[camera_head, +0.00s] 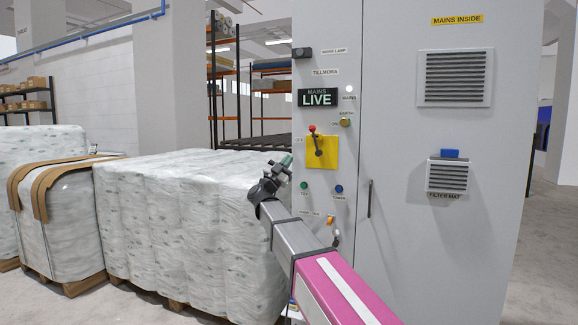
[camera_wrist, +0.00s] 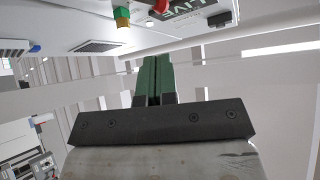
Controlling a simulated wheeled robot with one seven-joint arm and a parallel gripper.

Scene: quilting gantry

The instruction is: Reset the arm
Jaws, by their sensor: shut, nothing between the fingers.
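My arm reaches up from the lower right in the head view, with a pink section and a grey section. My gripper (camera_head: 284,163) is at its end, in front of the left edge of the grey cabinet (camera_head: 440,230). In the wrist view my gripper (camera_wrist: 159,62) has its two green fingers together, with nothing between them. The cabinet has a yellow plate (camera_head: 329,158) with a red-tipped lever (camera_head: 312,130), to the right of my gripper.
Wrapped pallet loads (camera_head: 180,215) stand left of the cabinet, behind my arm. Racks (camera_head: 272,110) stand further back. The cabinet also carries small buttons, a filter mat vent (camera_head: 447,176) and an upper vent (camera_head: 455,78). Some floor (camera_head: 60,300) shows at the lower left.

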